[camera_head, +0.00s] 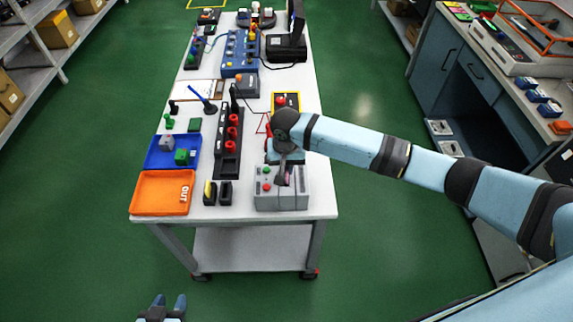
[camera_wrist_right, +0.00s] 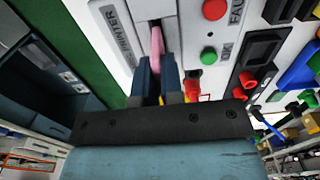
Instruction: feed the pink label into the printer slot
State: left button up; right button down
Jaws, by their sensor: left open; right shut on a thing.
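The printer (camera_head: 281,199) is a grey box at the near right corner of the white table. In the right wrist view its face (camera_wrist_right: 113,12) carries the word PRINTER, a dark slot, a red button and a green button. My right gripper (camera_wrist_right: 157,80) is shut on the pink label (camera_wrist_right: 157,46), which stands out beyond the fingertips. The label's far end is at the slot; I cannot tell how deep it sits. In the head view the right gripper (camera_head: 283,177) is over the printer. My left gripper (camera_head: 163,308) is open and empty, low in front of the table.
An orange OUT tray (camera_head: 142,205) and a blue tray (camera_head: 153,158) lie at the table's left edge. A black rack with red parts (camera_head: 222,166) stands left of the printer. Small black holders (camera_head: 225,197) are close beside it. A side bench (camera_head: 548,140) is at the right.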

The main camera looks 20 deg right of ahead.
jog(key=shift+f, duration=1.85)
jog(key=c, duration=1.2)
grip_release()
notch_tip(320, 180, up, 14)
jog(key=shift+f+b, duration=0.1)
jog(key=shift+b, duration=0.8)
